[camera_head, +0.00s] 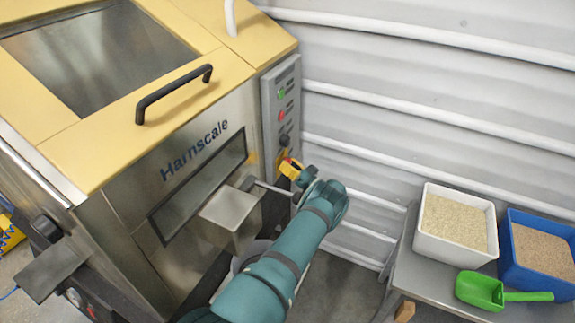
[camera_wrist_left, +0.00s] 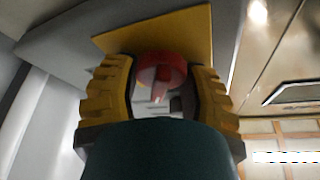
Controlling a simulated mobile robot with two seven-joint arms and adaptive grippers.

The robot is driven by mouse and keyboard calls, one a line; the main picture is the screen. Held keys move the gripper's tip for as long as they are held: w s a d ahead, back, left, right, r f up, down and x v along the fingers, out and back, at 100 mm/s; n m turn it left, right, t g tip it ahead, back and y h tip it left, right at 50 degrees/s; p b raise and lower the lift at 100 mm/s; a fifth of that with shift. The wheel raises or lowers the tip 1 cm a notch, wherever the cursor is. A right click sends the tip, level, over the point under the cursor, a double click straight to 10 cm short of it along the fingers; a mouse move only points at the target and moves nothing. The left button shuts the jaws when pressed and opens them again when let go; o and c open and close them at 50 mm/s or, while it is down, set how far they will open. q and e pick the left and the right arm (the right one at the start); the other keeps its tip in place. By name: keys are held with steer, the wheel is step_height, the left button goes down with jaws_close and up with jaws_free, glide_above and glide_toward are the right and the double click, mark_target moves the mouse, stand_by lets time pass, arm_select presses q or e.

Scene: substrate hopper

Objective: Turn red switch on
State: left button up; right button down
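The red switch (camera_wrist_left: 158,75) is a round red knob with a raised grip bar, on a yellow plate (camera_wrist_left: 165,30). My left gripper (camera_wrist_left: 163,70) is open, with one yellow finger on each side of the red switch. The fingers are close to the knob; I cannot tell whether they touch it. In the head view my left gripper (camera_head: 288,165) is at the lower end of the grey control panel (camera_head: 268,92) and largely hides the switch. My right gripper is not in view.
A metal spout (camera_head: 229,209) juts out beside my forearm. A bench at right bears a white bin (camera_head: 428,240), blue bin (camera_head: 508,265) and green scoop (camera_head: 480,290).

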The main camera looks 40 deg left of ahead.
arm_select(q)
steer(key=shift+c, duration=1.4)
steer(key=shift+m, duration=0.3)
steer(key=m+t, duration=0.1)
steer(key=m, duration=0.3)
steer(key=m+t+h+p, duration=0.1)
steer(key=m+t, duration=0.1)
steer(key=m, duration=0.1)
steer(key=shift+r+m+h, duration=0.1)
steer(key=shift+m+h, duration=0.2)
steer(key=shift+m, duration=0.1)
steer(key=m+h, duration=0.1)
steer(key=m, duration=0.1)
steer(key=m+h+p, duration=0.1)
steer(key=m, duration=0.2)
steer(key=shift+m+t, duration=0.3)
steer(key=shift+t, duration=0.1)
steer(key=o, duration=1.2)
steer(key=shift+a, duration=0.1)
